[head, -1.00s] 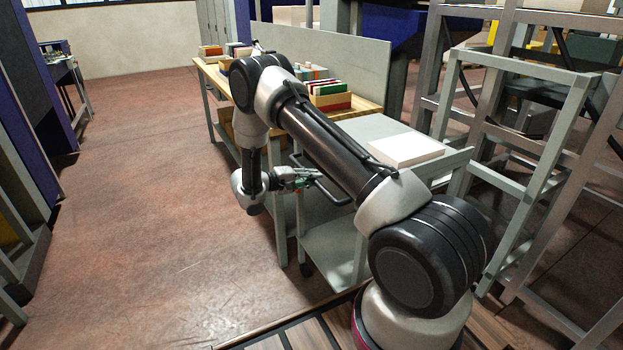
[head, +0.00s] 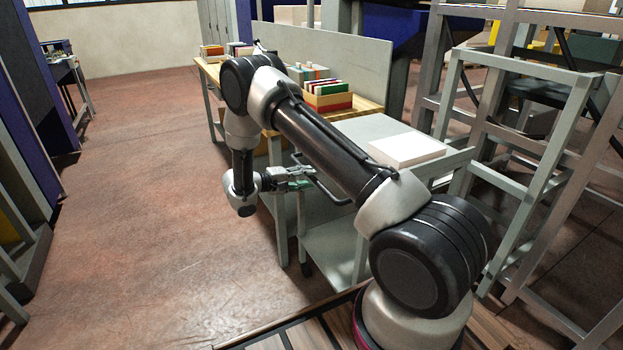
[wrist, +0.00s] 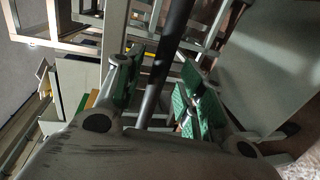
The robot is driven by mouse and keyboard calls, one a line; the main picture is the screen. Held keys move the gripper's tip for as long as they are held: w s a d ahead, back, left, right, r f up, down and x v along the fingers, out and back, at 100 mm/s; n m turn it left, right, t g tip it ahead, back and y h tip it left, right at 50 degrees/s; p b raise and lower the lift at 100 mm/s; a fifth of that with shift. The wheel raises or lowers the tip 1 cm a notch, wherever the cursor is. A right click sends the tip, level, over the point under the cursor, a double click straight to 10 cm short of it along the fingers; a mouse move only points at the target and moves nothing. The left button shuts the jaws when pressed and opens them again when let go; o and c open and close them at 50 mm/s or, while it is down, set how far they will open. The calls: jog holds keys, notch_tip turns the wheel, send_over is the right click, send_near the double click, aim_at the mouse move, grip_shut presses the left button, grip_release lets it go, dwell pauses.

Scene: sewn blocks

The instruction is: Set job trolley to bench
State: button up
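The job trolley (head: 335,245) is a grey-green cart with a top, a lower shelf and a dark handle (head: 334,197) on its left side. It stands at the near end of the bench (head: 371,105), which has a wooden top; I cannot tell whether they touch. My gripper (head: 303,178) is at the handle. In the wrist view my gripper (wrist: 158,88) is open, with green pads on its fingers. The dark handle bar (wrist: 172,50) runs between the fingers, with gaps visible beside it. My arm hides part of the trolley and bench.
A white flat box (head: 406,150) lies on the trolley top. Bins of coloured blocks (head: 328,98) stand on the bench, before a grey back panel (head: 340,58). Grey metal frames (head: 530,150) stand close on the right. The floor (head: 150,190) on the left is clear.

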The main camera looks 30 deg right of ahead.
jog(key=a+r, duration=0.2)
jog(key=a, duration=0.7)
jog(key=shift+s, duration=0.15)
jog(key=shift+a, duration=0.1)
